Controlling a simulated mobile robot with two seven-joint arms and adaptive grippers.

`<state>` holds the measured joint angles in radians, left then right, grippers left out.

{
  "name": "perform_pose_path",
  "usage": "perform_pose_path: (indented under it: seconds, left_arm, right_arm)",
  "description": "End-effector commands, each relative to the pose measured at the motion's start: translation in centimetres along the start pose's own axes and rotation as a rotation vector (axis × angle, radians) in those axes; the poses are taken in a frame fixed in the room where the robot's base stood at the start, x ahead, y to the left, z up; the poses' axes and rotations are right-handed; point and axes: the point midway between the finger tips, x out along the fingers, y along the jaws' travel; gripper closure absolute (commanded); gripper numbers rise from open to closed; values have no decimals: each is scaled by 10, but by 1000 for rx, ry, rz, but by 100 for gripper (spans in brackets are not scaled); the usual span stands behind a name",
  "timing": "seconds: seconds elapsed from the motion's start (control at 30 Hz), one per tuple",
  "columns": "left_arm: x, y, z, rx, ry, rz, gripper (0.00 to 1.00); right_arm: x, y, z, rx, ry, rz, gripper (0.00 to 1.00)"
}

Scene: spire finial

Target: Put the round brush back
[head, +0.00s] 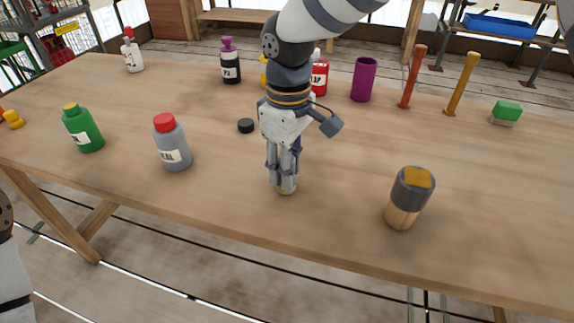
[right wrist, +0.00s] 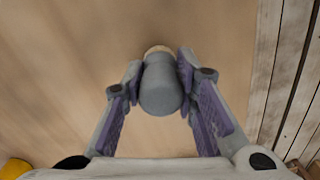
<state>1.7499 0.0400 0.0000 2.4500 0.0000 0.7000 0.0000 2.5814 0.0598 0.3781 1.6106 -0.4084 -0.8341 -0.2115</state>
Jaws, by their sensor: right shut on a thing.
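My right gripper (head: 284,182) points straight down near the table's front edge. Its fingers are shut on the round brush, a grey rounded body with a pale tan end (head: 287,190). In the right wrist view the brush (right wrist: 161,88) sits between the two fingers (right wrist: 160,82), grey end towards the camera and tan end away. In the head view the fingers hide most of it. The tan end is at or just above the tabletop; I cannot tell if it touches. My left gripper is not in view.
A wooden cylinder with a dark band and mustard top (head: 407,199) stands right of the gripper. A grey bottle (head: 172,145) and green bottle (head: 83,130) stand left, a black disc (head: 246,126) behind. A purple cup (head: 363,80) and green brush (head: 507,110) are farther back.

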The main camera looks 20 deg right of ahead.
Motion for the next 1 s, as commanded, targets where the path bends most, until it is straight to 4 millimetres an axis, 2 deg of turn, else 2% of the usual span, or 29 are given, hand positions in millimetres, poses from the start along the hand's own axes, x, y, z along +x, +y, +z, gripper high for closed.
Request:
perform_pose_path:
  seconds: [0.17,0.2,0.27,0.3,0.57,0.63,1.0]
  left_arm:
    - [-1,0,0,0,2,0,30]
    - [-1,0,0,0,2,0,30]
    - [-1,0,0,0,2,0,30]
    - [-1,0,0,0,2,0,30]
    - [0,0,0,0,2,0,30]
    - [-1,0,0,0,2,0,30]
    - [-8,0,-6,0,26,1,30]
  right_arm:
    - [3,0,0,0,-1,0,100]
    - [3,0,0,0,-1,0,69]
    - [3,0,0,0,-1,0,55]
    - [3,0,0,0,-1,0,53]
    - [2,0,0,0,0,0,53]
    - [-4,0,0,1,3,1,53]
    - [-98,0,-1,1,5,2,53]
